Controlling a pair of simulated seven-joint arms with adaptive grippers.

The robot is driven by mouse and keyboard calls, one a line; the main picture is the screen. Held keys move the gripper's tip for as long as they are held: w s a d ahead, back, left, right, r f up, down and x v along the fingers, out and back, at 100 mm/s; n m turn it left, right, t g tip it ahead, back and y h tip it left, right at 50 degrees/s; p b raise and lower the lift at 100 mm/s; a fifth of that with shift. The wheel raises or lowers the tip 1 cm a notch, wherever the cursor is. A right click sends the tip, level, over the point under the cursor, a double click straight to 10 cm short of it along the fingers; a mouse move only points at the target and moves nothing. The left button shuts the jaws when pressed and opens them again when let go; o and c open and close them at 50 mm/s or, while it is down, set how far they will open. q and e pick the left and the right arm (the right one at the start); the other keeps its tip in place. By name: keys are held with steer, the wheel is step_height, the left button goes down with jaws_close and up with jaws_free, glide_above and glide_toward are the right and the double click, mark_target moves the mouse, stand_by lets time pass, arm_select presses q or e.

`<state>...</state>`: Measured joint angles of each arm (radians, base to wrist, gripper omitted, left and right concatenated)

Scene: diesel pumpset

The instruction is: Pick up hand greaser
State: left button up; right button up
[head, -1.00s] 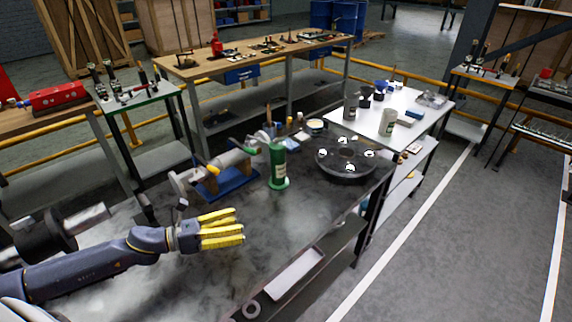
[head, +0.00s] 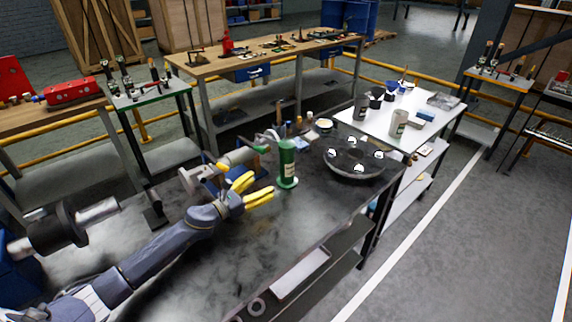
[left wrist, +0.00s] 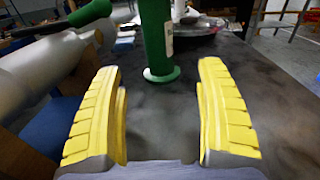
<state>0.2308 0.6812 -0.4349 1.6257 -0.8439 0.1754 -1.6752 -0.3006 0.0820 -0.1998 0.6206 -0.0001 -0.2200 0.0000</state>
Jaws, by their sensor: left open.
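A green upright cylinder with a pale label and a wide round foot, which looks like the hand greaser (head: 287,163), stands on the dark workbench. It also shows in the left wrist view (left wrist: 157,40), its top cut off by the frame. My left gripper (head: 262,184) is open, with yellow fingers, just left of and in front of the green cylinder. In the left wrist view the fingers (left wrist: 160,66) are spread apart, and the cylinder stands beyond them, between their tips. Nothing is held. My right gripper is not in view.
A grey pump part on a blue base (left wrist: 45,125) lies close to the left of my gripper. A black round plate (head: 354,158) is right of the cylinder. The dark workbench (head: 235,255) is clear in front. A white table (head: 385,122) stands behind.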

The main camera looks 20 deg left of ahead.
mark_target(281, 171)
arm_select(q)
steer(key=x, duration=1.3)
steer(key=shift+a, duration=0.15)
steer(key=c, duration=1.6)
steer(key=shift+r, duration=0.15)
jaws_close()
